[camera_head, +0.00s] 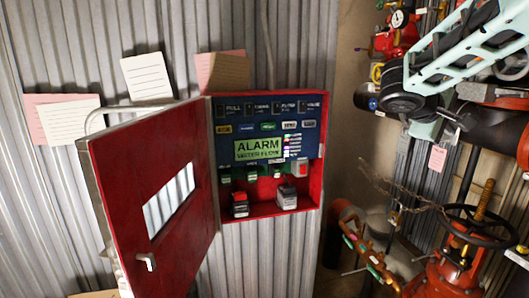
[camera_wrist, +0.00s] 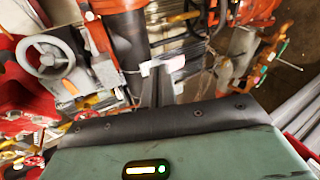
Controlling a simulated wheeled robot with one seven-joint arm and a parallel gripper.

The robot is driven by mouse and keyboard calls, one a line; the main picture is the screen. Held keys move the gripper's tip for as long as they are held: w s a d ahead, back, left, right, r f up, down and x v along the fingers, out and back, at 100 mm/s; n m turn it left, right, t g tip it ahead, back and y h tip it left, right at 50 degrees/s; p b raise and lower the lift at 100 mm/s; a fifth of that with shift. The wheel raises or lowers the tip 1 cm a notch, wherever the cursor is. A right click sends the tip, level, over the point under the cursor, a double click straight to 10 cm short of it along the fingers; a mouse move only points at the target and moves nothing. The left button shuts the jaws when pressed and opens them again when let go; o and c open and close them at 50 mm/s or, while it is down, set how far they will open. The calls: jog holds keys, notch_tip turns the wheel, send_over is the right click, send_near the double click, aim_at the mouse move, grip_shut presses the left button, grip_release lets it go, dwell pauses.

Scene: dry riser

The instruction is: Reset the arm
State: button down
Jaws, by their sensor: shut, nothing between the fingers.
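My arm (camera_head: 465,45) shows at the upper right of the head view, raised in front of the red pipes and valves. Its pale teal link slopes down left to a dark round joint. My gripper (camera_wrist: 158,85) shows in the wrist view as narrow dark fingers beyond the green hand body. It is shut and holds nothing. In the head view I cannot clearly make out the fingers against the pipework.
A red alarm box (camera_head: 268,205) hangs on the corrugated wall, its red door (camera_head: 150,205) open to the left. Paper notes (camera_head: 147,76) are on the wall. Valves with a dark handwheel (camera_head: 480,226) crowd the right. A grey handwheel (camera_wrist: 50,57) shows in the wrist view.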

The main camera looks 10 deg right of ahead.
jog(key=s+a+f+n+y, duration=0.2)
jog(key=s+a+f+y, duration=0.15)
jog(key=a+f, duration=0.6)
jog(key=s+a+f+n+g+y, duration=0.1)
jog(key=s+a+f+y, duration=0.3)
jog(key=s+a, duration=0.7)
jog(key=s+a+f+n+g+y, duration=0.1)
jog(key=s+a+f+y, duration=0.4)
jog(key=s+a, duration=0.5)
jog(key=a+f+g, duration=0.1)
jog(key=a+f, duration=0.1)
jog(key=a, duration=0.4)
jog(key=shift+s+b, duration=0.35)
